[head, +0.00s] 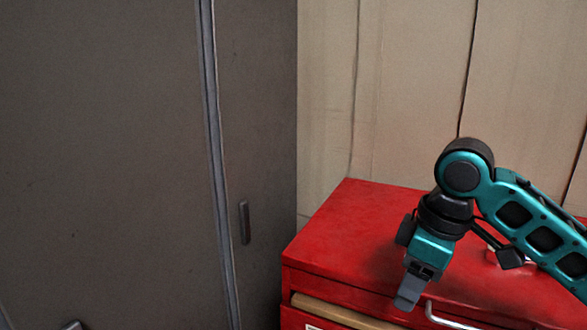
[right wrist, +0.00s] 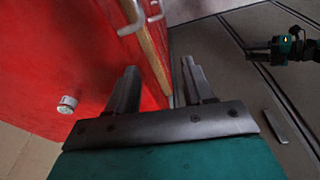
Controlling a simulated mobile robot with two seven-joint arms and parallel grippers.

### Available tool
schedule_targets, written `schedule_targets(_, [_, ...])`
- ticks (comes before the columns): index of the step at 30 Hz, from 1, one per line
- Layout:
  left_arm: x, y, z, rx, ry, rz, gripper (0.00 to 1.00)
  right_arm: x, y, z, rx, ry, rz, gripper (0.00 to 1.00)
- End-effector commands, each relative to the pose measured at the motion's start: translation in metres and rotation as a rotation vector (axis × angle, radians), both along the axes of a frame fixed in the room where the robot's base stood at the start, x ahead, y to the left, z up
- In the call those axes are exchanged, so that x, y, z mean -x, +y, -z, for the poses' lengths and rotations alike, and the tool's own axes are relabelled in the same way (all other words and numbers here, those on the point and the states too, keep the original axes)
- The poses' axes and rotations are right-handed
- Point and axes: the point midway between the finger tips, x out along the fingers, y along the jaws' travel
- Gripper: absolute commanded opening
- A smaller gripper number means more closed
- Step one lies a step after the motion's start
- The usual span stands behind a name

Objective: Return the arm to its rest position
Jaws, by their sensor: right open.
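My right arm reaches in from the right in the head view, over a red drawer cabinet (head: 350,225). My right gripper (head: 408,290) points down at the cabinet's front edge. In the right wrist view its two fingers (right wrist: 160,88) are apart with nothing held between them. The red surface and a wooden drawer edge lie beyond the fingers there.
A drawer with a wooden edge (head: 345,312) and a metal handle (head: 450,320) is at the cabinet's front. A small white round object (right wrist: 67,104) is on the red surface. A tall grey cabinet (head: 110,160) fills the left. A panelled wall (head: 410,90) stands behind.

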Motion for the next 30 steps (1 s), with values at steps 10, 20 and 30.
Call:
schedule_targets(10, [0.004, 0.000, 0.002, 0.000, 0.007, 0.000, 0.43, 0.044, 0.054, 0.101, -0.153, -0.049, 0.062, 0.52])
schedule_targets(20, [0.007, 0.000, 0.004, 0.000, 0.015, 0.000, 0.43, 0.100, 0.060, 0.163, -0.257, -0.090, 0.308, 0.52])
schedule_targets(30, [0.007, 0.000, 0.004, 0.000, 0.015, 0.000, 0.43, 0.171, 0.012, 0.205, -0.190, -0.113, 0.650, 0.52])
